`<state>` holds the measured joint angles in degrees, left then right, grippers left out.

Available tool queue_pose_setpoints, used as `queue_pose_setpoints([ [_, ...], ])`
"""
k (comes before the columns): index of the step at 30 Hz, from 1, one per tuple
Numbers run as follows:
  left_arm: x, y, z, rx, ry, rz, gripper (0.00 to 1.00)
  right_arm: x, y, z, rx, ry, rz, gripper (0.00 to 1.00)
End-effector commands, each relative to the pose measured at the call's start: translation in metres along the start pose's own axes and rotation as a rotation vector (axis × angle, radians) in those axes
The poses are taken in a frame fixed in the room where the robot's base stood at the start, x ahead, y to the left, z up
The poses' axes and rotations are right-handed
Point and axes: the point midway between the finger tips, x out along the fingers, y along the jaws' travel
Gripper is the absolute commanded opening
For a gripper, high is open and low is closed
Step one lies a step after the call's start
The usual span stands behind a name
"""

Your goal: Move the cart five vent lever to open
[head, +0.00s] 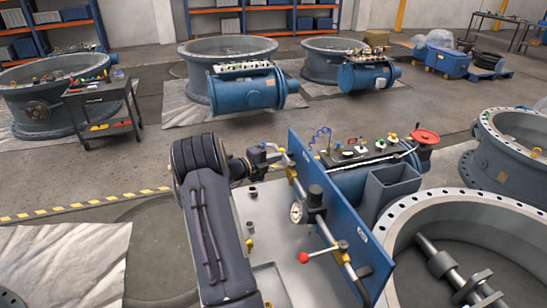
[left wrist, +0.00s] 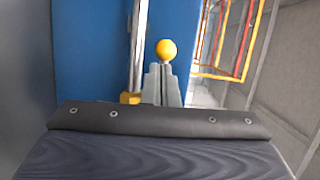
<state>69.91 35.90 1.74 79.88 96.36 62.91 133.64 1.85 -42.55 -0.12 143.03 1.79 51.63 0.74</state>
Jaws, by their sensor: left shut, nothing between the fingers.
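A cart with an upright blue panel (head: 335,215) carries a pipe with a round gauge (head: 296,212) and a red-knobbed lever (head: 304,257). A yellow ball knob (left wrist: 166,50) stands just beyond my fingertips in the left wrist view, close to the blue panel (left wrist: 90,50). Its stem is hidden behind the fingers, and I cannot tell whether they touch it. My left gripper (head: 279,154) is at the far end of the panel; its shut, empty fingers also show in the left wrist view (left wrist: 163,80). I cannot read which lever is the vent one. My right gripper is out of view.
A silver pipe (left wrist: 137,55) runs beside my fingers. A blue actuator with a red handwheel (head: 425,136) lies behind the panel. A large flanged valve ring (head: 400,222) stands at right. A tool cart (head: 100,95) stands at far left. Open floor (head: 60,180) lies left of my arm.

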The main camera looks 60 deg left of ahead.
Motion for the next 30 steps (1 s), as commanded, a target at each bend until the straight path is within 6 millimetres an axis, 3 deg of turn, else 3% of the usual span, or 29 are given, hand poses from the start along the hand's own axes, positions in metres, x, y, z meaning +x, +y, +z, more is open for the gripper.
queue_pose_setpoints([
  [19,-0.002,0.001,0.001,0.0,-0.001,0.0,0.0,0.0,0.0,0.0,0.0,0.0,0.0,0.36],
  [30,-0.06,0.002,0.001,0.002,-0.002,0.001,0.0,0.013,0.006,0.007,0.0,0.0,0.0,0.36],
])
